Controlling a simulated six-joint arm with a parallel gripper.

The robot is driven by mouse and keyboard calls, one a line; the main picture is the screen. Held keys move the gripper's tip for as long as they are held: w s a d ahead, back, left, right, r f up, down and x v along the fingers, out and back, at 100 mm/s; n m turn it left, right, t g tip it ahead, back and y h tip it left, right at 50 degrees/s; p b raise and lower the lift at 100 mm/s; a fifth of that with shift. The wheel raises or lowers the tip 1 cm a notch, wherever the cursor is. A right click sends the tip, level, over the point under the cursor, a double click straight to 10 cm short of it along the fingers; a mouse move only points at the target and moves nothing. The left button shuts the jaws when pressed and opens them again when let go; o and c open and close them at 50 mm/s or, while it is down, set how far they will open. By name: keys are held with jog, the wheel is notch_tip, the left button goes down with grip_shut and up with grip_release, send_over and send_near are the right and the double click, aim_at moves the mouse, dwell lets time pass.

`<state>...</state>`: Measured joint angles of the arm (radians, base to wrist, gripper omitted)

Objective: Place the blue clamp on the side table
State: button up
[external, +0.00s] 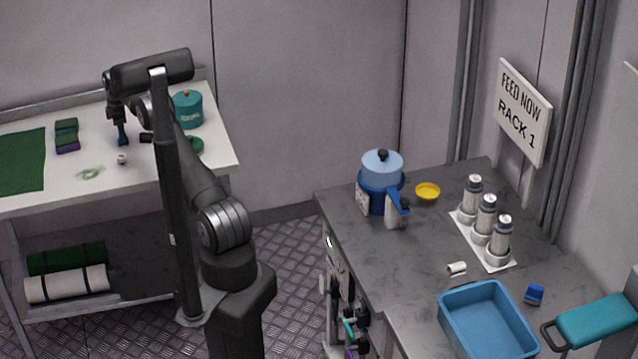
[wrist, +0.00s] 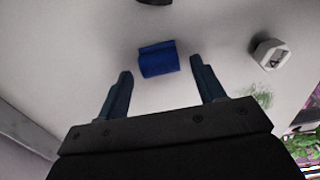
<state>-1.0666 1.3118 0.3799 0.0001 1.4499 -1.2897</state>
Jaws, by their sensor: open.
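A small blue block-like piece, which looks like the blue clamp (wrist: 158,60), lies on the white side table (external: 215,158) in the wrist view. My gripper (wrist: 161,68) is open, with its two blue-grey fingers apart. The clamp appears just beyond and between the fingertips, with no finger visibly touching it. In the external view my gripper (external: 122,141) points down, low over the side table; the clamp cannot be told apart from the fingers there.
A small white object (wrist: 270,53) and a green tangle (external: 90,173) lie near the gripper. A stacked box (external: 66,135), green mat (external: 22,162), teal pot (external: 188,112) and green dish (external: 196,145) share the table. Another small blue piece (external: 535,294) lies on the grey counter (external: 400,262).

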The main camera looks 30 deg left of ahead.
notch_tip(320, 180, up, 10)
jog(key=shift+r, duration=0.2)
jog(key=shift+f, duration=0.1)
notch_tip(320, 180, down, 12)
jog(key=shift+r, duration=2.05)
jog(key=shift+f, duration=0.1)
